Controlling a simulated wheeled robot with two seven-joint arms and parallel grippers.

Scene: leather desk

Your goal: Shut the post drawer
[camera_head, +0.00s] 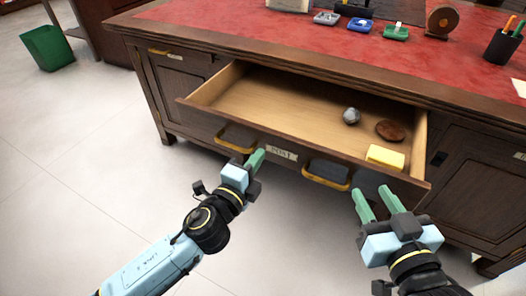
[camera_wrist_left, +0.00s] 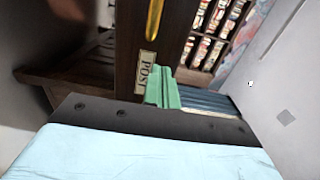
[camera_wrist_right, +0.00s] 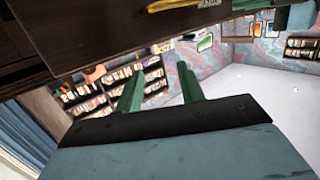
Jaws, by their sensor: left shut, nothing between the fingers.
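The post drawer (camera_head: 255,100) is pulled out from the desk in the head view. Its front carries a label reading POST (camera_head: 282,153) and two yellow-edged handles, one left (camera_head: 237,138) and one right (camera_head: 326,176). Inside lie a grey faceted ball (camera_head: 351,116), a brown disc (camera_head: 390,131) and a yellow block (camera_head: 385,157). My left gripper (camera_head: 256,160) is shut and empty at the drawer front, just left of the label; contact is unclear. In the left wrist view its green fingers (camera_wrist_left: 163,88) are beside the label (camera_wrist_left: 148,79). My right gripper (camera_head: 378,203) is open and empty, before the drawer's right end.
The desk's red leather top (camera_head: 300,36) holds several small trays, a tape roll (camera_head: 442,22) and a pen cup (camera_head: 503,45). Cabinet doors flank the drawer. A green bin (camera_head: 47,50) stands at the far left. The pale floor (camera_head: 80,150) in front is clear.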

